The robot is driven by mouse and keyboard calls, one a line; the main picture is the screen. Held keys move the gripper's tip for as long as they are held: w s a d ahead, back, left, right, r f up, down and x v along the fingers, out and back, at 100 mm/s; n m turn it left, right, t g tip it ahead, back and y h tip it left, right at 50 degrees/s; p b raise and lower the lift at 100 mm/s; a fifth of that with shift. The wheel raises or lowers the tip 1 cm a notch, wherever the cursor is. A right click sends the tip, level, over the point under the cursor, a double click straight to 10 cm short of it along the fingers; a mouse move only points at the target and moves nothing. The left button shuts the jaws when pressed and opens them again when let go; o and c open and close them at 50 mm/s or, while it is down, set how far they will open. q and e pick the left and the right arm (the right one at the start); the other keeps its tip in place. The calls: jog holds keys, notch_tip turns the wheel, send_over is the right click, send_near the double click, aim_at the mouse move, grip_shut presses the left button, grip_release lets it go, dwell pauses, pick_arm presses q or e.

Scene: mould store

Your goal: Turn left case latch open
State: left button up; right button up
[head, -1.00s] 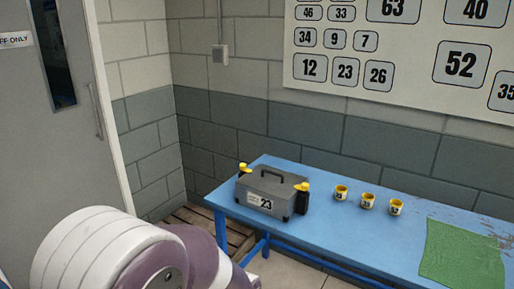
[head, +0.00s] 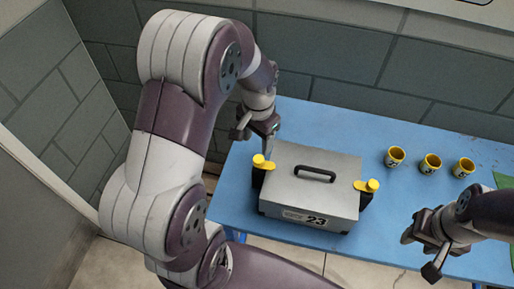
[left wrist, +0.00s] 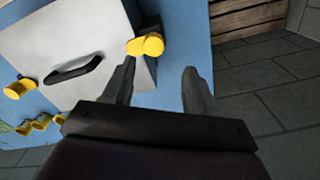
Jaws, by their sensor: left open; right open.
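The grey case (head: 312,187) with a black handle and the number 23 stands on the blue table. Its left latch (head: 262,163) is yellow on a black side mount, and it also shows in the left wrist view (left wrist: 146,45). The right latch (head: 367,186) is yellow too. My left gripper (head: 256,142) is open and empty, just behind and above the left latch, not around it; in the left wrist view the latch lies beyond the fingertips. My right gripper (head: 422,251) is open and empty, to the right of the case near the table's front.
Three yellow numbered cups (head: 430,163) stand in a row on the blue table (head: 345,130), right of the case. The wall rises behind the table.

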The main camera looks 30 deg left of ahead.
aim_at(259, 159)
pick_arm(q)
jog(key=f, duration=0.4)
jog(key=s+d+f, duration=0.1)
jog(key=shift+d+f, duration=0.1)
jog(key=shift+f, duration=0.3)
jog(key=shift+w+a+f, duration=0.25)
jog(key=shift+a+f, duration=0.05)
jog(key=shift+f, duration=0.15)
jog(key=shift+s+d+r, duration=0.1)
jog(key=shift+d, duration=0.05)
jog(key=shift+c, duration=0.3)
jog(key=c, duration=1)
